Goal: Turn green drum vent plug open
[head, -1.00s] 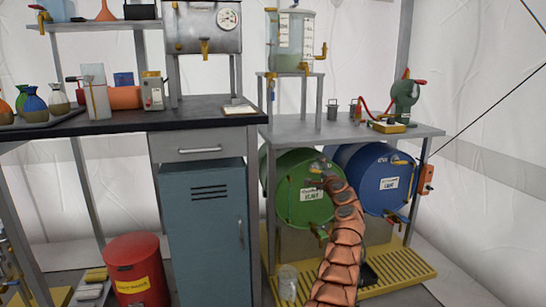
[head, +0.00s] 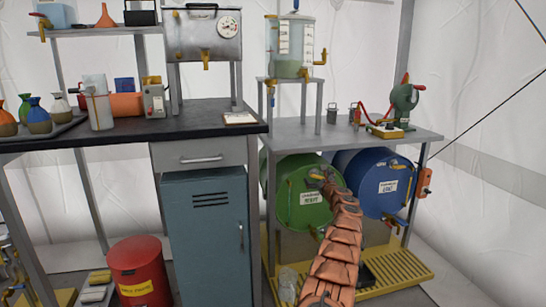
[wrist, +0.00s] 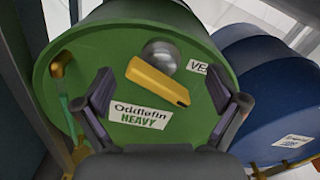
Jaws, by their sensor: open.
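The green drum (head: 301,213) lies on its side under the right bench, its round face towards me. In the wrist view the green drum (wrist: 88,74) fills the middle, with a label reading "Oddlefin HEAVY" (wrist: 141,115). The vent plug (wrist: 160,81) is a yellow bar handle beside a silver round knob, near the drum's upper edge, next to a partly hidden "VE…" label. My gripper (wrist: 168,103) is open, its two dark fingers either side of the label and just below the yellow handle. In the head view my gripper (head: 320,178) covers part of the plug.
A blue drum (head: 379,183) lies right of the green one, both above a yellow grated stand (head: 400,266). A blue-grey cabinet (head: 206,235) stands left. The bench top (head: 300,130) is above, and a clear container (head: 288,283) stands low in front.

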